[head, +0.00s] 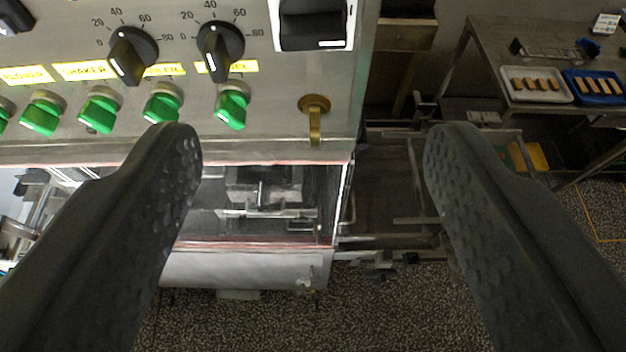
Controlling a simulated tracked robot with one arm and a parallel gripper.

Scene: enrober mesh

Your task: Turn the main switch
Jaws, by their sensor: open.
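The grey control panel (185,125) fills the upper left of the view. A black part in a white frame (312,24) is cut off by the top edge; I cannot tell if it is the main switch. A brass key-like lever (314,119) hangs pointing down on the panel's lower right. My gripper (312,140) is open, one finger on each side of this lever in the picture, with nothing between the fingers. The fingers look nearer to the camera than the panel. The left finger overlaps the panel's lower edge in the picture.
Two black dials (132,55) (220,50) and several green knobs (232,106) line the panel left of the lever. Below is a clear-sided machine section (265,205). A metal table (490,60) at right holds a white tray (508,86) and blue tray (570,84) of bars.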

